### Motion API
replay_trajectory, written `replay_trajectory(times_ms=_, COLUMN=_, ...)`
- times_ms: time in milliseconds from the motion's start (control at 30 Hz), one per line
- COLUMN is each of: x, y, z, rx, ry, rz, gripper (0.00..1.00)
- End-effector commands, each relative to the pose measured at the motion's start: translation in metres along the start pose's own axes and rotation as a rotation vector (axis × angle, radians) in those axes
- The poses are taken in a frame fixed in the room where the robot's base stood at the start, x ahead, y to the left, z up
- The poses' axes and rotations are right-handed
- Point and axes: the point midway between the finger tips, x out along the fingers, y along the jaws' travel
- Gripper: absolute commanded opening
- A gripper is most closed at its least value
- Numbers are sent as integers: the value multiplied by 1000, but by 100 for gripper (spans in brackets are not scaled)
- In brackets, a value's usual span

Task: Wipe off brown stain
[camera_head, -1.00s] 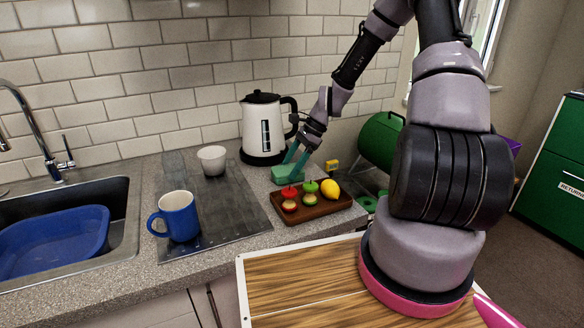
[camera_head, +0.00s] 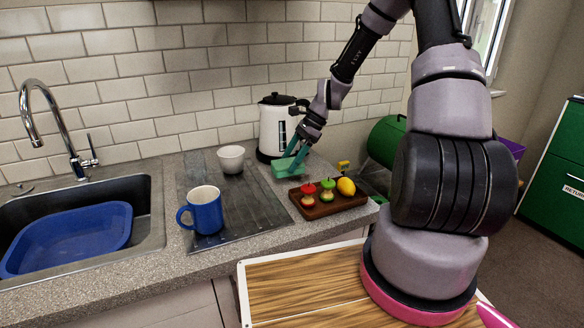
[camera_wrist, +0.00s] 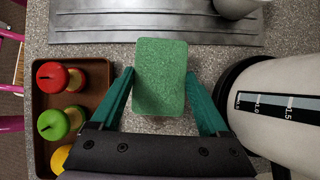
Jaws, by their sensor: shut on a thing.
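A green sponge (camera_head: 287,168) is at the counter, in front of the kettle and behind the fruit tray. My gripper (camera_head: 294,157) reaches down to it from the right and is shut on it. In the wrist view the sponge (camera_wrist: 160,78) sits between the two teal fingers of my gripper (camera_wrist: 161,76). Its far end sticks out past the fingertips. Whether the sponge touches the counter or hangs just above it, I cannot tell. I cannot make out a brown stain in either view; the surface under the sponge is hidden.
The white kettle (camera_head: 272,134) stands close behind the sponge. A brown tray (camera_head: 325,209) with toy fruit is in front. A sink (camera_head: 150,220) with a blue tub (camera_head: 75,238) is left.

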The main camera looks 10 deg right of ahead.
Motion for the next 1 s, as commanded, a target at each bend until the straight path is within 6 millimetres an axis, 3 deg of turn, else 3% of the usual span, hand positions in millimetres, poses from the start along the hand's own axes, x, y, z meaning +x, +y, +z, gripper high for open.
replay_trajectory(times_ms=500, x=-34, y=-4, z=28, rx=-1, ry=1, rz=0, gripper=9)
replay_trajectory(times_ms=1000, x=-36, y=-5, z=29, rx=-1, ry=0, rz=1, gripper=9)
